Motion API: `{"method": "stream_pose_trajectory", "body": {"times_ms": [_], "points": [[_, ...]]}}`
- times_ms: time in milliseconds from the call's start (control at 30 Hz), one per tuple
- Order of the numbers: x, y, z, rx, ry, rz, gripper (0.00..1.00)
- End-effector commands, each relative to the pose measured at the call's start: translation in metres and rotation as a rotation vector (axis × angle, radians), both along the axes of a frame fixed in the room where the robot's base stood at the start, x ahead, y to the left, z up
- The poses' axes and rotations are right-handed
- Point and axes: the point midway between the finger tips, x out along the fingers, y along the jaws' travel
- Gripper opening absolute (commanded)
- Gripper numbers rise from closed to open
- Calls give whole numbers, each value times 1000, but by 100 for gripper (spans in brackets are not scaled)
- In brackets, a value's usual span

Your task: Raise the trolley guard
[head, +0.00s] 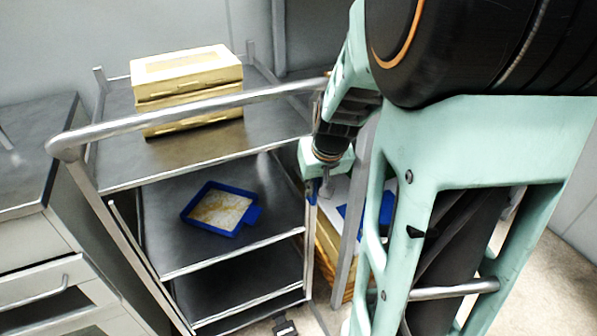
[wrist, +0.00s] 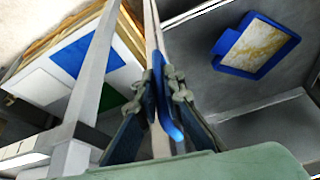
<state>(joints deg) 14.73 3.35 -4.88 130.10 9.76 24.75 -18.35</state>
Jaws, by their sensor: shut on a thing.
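The metal trolley (head: 225,262) stands left of my arm, with several dark shelves. A round grey rail (head: 190,113) crosses above its top shelf. My gripper (head: 325,188) is at the trolley's right front edge, partly hidden by my arm. In the wrist view my gripper (wrist: 160,108) is shut on a slim upright bar (wrist: 151,32) with a blue grip (wrist: 166,112), which looks like part of the trolley guard. The blue grip (head: 311,190) also shows narrowly in the head view. How far the guard extends is hidden.
Stacked yellowish boxes (head: 187,88) sit on the top shelf. A blue-framed tray (head: 221,209) lies on the shelf below. A grey post and a box with white and blue faces (wrist: 78,58) stand close beside my gripper. A drawer cabinet (head: 35,225) is at far left.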

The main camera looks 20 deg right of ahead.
Motion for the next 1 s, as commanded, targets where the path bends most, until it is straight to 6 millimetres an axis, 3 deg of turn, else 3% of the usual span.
{"method": "stream_pose_trajectory", "body": {"times_ms": [33,200,500,533,667,1000], "points": [[1,0,16,-2,-4,0,0],[0,0,34,-2,-2,1,0],[2,0,35,-2,-7,1,0],[2,0,35,-2,-7,1,11],[1,0,34,-2,-5,1,26],[0,0,32,0,-2,0,26]]}}
